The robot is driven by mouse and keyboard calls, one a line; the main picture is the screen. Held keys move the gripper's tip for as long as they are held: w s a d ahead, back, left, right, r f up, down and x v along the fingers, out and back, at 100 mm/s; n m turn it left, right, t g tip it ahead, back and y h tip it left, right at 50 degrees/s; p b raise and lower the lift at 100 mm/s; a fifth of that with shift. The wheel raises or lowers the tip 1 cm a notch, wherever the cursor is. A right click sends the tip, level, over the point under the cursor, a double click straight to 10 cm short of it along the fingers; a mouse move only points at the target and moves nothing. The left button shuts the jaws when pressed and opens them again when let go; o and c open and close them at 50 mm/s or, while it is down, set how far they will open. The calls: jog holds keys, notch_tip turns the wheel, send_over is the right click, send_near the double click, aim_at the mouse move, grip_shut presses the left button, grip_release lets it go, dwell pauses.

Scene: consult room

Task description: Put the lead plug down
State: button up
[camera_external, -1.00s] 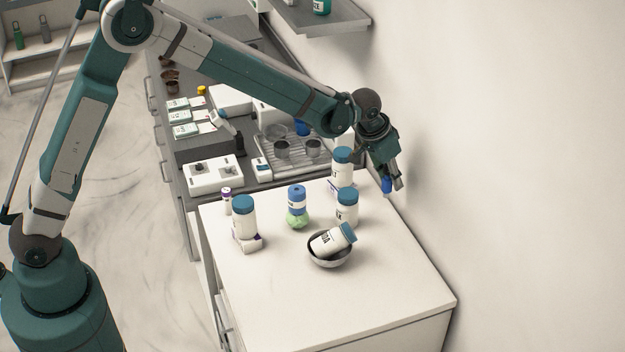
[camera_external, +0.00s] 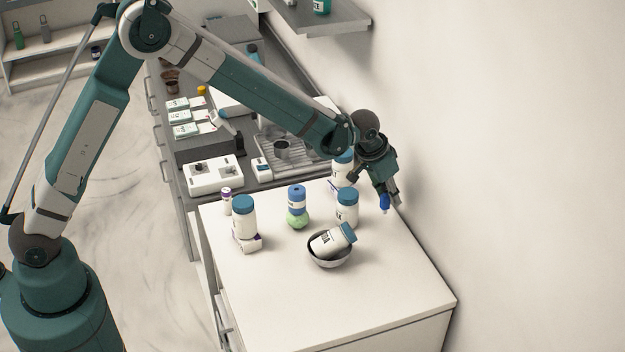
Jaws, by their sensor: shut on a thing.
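My gripper (camera_external: 391,199) is at the right rear edge of the white counter, close to the wall, pointing down. It is shut on a small blue thing (camera_external: 384,203), which looks like the lead plug. The plug is small in the picture and partly hidden by the fingers. It is low, near the counter top; I cannot tell whether it touches. The white counter (camera_external: 370,300) is below and in front of it.
A white jar with a blue lid (camera_external: 347,208) stands just left of my gripper, another (camera_external: 342,165) behind it. A tilted jar (camera_external: 328,241) lies in a metal bowl (camera_external: 330,262). More jars (camera_external: 244,217) stand at left. The front and right of the counter are bare.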

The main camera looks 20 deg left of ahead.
jog(key=shift+f, duration=0.25)
jog(key=shift+f, duration=1.8)
jog(key=shift+f, duration=0.1)
jog(key=o, duration=0.9)
jog(key=shift+c, duration=0.2)
jog(key=v, duration=1.2)
jog(key=shift+w, duration=0.1)
